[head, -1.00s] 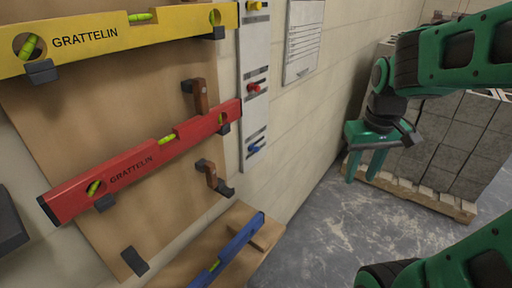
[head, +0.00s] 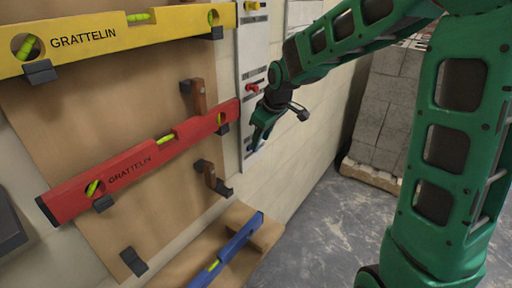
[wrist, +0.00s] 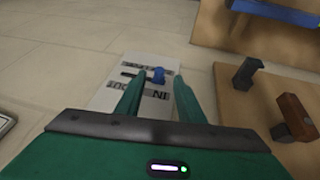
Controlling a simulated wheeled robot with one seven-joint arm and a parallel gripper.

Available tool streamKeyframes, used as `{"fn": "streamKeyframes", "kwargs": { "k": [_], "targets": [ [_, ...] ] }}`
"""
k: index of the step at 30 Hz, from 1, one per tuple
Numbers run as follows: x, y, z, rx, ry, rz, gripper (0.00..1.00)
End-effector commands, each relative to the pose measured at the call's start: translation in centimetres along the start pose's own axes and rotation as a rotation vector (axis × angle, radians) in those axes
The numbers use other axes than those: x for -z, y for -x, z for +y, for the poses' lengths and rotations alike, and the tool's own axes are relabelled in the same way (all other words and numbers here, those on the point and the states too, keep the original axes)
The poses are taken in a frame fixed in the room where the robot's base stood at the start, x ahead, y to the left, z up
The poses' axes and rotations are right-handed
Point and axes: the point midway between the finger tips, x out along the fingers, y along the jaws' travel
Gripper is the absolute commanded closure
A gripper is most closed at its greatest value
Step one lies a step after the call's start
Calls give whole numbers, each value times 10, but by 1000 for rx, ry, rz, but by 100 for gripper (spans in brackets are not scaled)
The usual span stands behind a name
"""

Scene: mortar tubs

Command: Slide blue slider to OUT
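The blue slider (wrist: 158,75) sits at the right end of a dark slot on a pale panel (wrist: 104,101) in the wrist view. Dark labels lie along the panel; one near the slider seems to read IN upside down, and another is partly hidden by the left finger. My gripper (wrist: 157,68) is open, with one finger on each side of the slider in this view; I cannot tell if either touches it. In the head view my gripper (head: 259,139) is at the panel's lower part, mostly covering the blue slider.
The red slider (head: 252,88) and yellow slider (head: 252,6) are higher on the same panel. A red level (head: 140,163) and a yellow level (head: 110,36) hang left of it; a blue level (head: 230,250) lies below. Grey blocks (head: 385,110) stand at the back right.

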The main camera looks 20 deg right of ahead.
Motion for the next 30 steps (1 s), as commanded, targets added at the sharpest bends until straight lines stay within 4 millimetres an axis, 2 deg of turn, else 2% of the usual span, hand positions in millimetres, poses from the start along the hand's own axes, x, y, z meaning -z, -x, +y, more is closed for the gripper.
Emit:
{"fn": "streamKeyframes", "kwargs": {
  "k": [3, 9, 21, 22, 26, 30],
  "targets": [
    [-1, -20, 0, 2, 0, -3, 65],
    [0, -41, 0, 0, 0, -1, 65],
    [0, -48, 0, -1, -1, -1, 65],
    [0, -48, 0, -1, -1, -1, 67],
    [0, -48, 0, -1, -1, -1, 98],
    [0, -48, 1, -1, -1, -1, 100]
  ]
}}
